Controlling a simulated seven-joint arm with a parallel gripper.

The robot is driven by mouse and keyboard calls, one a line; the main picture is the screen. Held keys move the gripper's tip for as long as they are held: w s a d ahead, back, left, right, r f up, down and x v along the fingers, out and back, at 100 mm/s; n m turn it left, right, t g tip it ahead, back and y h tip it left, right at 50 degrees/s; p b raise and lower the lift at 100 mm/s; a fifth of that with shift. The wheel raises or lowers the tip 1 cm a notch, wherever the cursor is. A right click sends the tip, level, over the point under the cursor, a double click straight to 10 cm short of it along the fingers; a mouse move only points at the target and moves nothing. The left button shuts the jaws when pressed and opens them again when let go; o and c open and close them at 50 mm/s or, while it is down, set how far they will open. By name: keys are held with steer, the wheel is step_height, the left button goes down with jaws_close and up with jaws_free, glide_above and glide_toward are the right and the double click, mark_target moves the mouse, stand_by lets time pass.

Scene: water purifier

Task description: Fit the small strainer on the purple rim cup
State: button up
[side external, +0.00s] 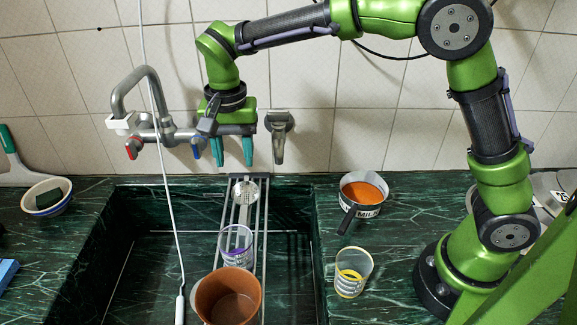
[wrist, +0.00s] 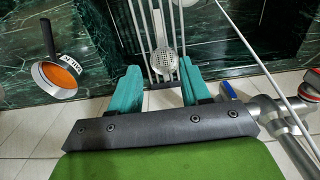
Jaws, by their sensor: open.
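The small strainer (side external: 245,192), a pale perforated disc with a handle, lies on the metal rack (side external: 262,232) across the sink, near its wall end. In the wrist view the strainer (wrist: 165,60) shows between my two teal fingers. The purple rim cup (side external: 236,246) is clear with a purple band and stands on the rack, nearer the camera than the strainer. My gripper (side external: 233,163) is open and empty, pointing down above and on the wall side of the strainer. It also shows in the wrist view (wrist: 158,76).
A brown pot (side external: 229,299) stands in front of the purple rim cup. A yellow rim cup (side external: 349,283) and a saucepan (side external: 347,210) with orange contents stand right of the sink. A white cord (side external: 170,205) hangs at left, near the faucet (side external: 148,80).

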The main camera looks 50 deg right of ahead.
glide_above(244, 214)
steer(key=f, duration=1.1)
steer(key=shift+s+a+f, duration=0.2)
steer(key=shift+s+a, duration=0.05)
steer(key=shift+w+d+f, duration=0.15)
steer(key=shift+f, duration=1.2)
steer(key=shift+w+d+f, duration=0.1)
steer(key=shift+w+f, duration=0.05)
steer(key=shift+f, duration=1.2)
steer(key=shift+c, duration=0.3)
jaws_close()
